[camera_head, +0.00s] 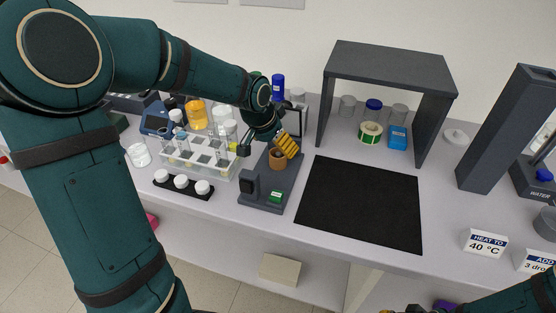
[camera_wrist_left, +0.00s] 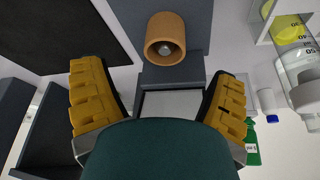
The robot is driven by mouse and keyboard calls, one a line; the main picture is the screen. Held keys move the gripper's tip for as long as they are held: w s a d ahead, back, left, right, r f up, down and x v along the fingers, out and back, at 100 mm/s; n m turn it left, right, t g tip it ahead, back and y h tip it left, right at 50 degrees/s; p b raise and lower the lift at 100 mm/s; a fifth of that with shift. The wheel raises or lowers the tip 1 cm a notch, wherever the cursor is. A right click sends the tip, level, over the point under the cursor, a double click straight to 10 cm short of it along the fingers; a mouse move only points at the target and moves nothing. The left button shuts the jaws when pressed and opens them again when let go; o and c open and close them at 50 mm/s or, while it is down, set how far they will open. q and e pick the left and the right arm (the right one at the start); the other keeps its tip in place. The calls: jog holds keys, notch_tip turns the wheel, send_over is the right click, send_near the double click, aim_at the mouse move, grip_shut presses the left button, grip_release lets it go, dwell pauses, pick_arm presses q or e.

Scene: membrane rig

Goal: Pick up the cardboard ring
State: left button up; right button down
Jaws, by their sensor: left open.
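The cardboard ring (camera_head: 277,159) is a short brown tube on the dark grey stand (camera_head: 263,195) in the head view. In the left wrist view the ring (camera_wrist_left: 165,52) sits around a metal peg or knob whose rounded end shows inside it. My left gripper (camera_head: 288,146) is just above and beside the ring in the head view. In the left wrist view its yellow fingers (camera_wrist_left: 160,88) are wide apart and empty, with the ring beyond them near the top. My right gripper (camera_head: 412,309) only shows as a sliver at the bottom edge, its jaws mostly cut off.
A black mat (camera_head: 361,205) lies right of the stand. A grey shelf (camera_head: 391,62) behind it covers a green-labelled roll (camera_head: 370,133) and a blue box (camera_head: 397,138). A clear rack (camera_head: 203,155) with bottles and a black strip with white caps (camera_head: 181,182) stand left.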

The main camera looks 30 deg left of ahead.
aim_at(277, 154)
pick_arm(q)
jog(key=x, duration=0.1)
jog(key=b+x, duration=0.1)
jog(key=x, duration=0.2)
jog(key=shift+s+a+f, duration=0.3)
jog(key=shift+w+f, duration=0.3)
jog(key=shift+f, duration=0.1)
jog(key=shift+s+r, duration=0.1)
jog(key=c, duration=0.9)
